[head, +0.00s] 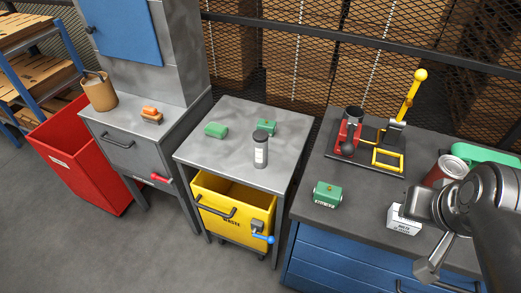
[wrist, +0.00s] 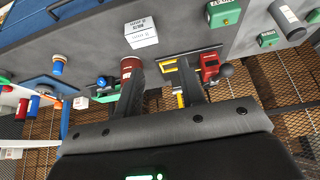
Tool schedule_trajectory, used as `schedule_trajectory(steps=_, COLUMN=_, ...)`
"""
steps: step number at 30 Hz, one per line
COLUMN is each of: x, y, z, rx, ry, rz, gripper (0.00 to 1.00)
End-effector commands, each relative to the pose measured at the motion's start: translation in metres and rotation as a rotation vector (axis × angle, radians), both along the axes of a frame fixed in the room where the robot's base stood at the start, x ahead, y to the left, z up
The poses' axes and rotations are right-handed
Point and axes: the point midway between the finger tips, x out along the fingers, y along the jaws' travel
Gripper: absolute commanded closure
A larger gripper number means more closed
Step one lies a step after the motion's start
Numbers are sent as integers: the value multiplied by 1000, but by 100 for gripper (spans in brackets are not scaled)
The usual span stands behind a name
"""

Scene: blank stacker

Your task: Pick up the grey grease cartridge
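The grey grease cartridge (head: 260,152) stands upright on the middle grey metal table, with a dark cap and a pale label. What looks like the same cartridge shows at the upper right of the wrist view (wrist: 287,17). My gripper (head: 430,266) is at the lower right of the head view, over the blue-drawer bench and well to the right of the cartridge. In the wrist view its two fingers (wrist: 160,78) are spread apart with nothing held between them.
Green blocks (head: 216,130) (head: 267,127) lie beside the cartridge. On the dark bench (head: 358,190) are a green box (head: 327,194), a white box (head: 403,222), a red can (head: 445,172) and a yellow-handled press (head: 411,100).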

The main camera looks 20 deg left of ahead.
Motion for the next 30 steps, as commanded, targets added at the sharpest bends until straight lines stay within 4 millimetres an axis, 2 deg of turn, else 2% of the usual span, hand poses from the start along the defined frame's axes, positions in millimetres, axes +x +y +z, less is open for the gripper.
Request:
schedule_trajectory(steps=11, x=0, y=0, z=0, rx=0, ry=0, rz=0, gripper=64)
schedule_trajectory(steps=24, x=0, y=0, z=0, rx=0, ry=0, rz=0, gripper=29)
schedule_trajectory(steps=30, x=0, y=0, z=0, rx=0, ry=0, rz=1, gripper=29)
